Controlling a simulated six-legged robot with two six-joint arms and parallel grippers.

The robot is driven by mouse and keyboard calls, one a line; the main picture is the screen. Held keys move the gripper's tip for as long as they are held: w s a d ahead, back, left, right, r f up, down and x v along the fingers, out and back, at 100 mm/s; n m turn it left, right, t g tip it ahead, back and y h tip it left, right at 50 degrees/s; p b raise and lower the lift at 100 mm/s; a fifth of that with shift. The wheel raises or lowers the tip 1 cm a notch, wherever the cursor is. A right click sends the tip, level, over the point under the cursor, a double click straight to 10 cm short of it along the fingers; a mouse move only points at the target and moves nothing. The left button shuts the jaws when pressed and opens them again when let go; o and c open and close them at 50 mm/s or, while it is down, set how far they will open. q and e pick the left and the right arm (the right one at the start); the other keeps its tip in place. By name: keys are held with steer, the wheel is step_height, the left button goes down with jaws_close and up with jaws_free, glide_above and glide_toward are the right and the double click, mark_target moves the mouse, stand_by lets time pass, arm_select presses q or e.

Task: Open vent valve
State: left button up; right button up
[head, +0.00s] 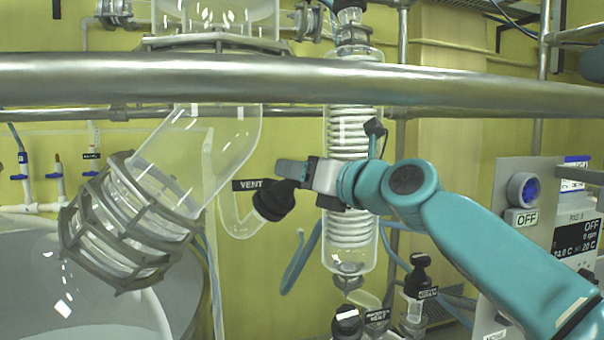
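The vent valve has a black knob (273,200) on a bent clear glass tube (236,222), left of the picture's centre. A black label (247,184) reading "VENT" is beside it. My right gripper (287,176) is at the knob's upper right, its grey fingers pointing left. The fingers overlap the top of the knob in this view, and I cannot tell whether they touch it. I see the fingers edge-on, so their opening does not show. My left gripper is out of view.
A thick steel rail (200,82) crosses above the arm. A coiled glass condenser (349,235) stands behind my wrist. A caged glass flange (128,222) is at left. A control panel (540,215) is at right, and more black-capped valves (418,280) sit low.

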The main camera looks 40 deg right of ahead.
steer(key=shift+d+f+n+y+b, duration=0.1)
steer(key=shift+f+n+y+b, duration=0.2)
steer(key=shift+n+y+b, duration=0.7)
steer(key=shift+w+n+y+b, duration=0.1)
steer(key=shift+n+y+b, duration=0.45)
steer(key=shift+n, duration=0.45)
steer(key=shift+r+n+y+p, duration=0.25)
steer(key=shift+n+y+p, duration=0.05)
steer(key=shift+n+y, duration=0.9)
steer(key=n+y+p, duration=0.1)
steer(key=n+y, duration=0.1)
steer(key=n, duration=0.1)
steer(key=shift+r+g+y+p, duration=0.1)
steer(key=shift+g+y+p, duration=0.15)
steer(key=shift+g+p, duration=0.15)
steer(key=shift+n+g+y+p, duration=0.35)
steer(key=shift+n+g+y, duration=0.65)
steer(key=shift+n, duration=0.9)
steer(key=shift+y, duration=0.3)
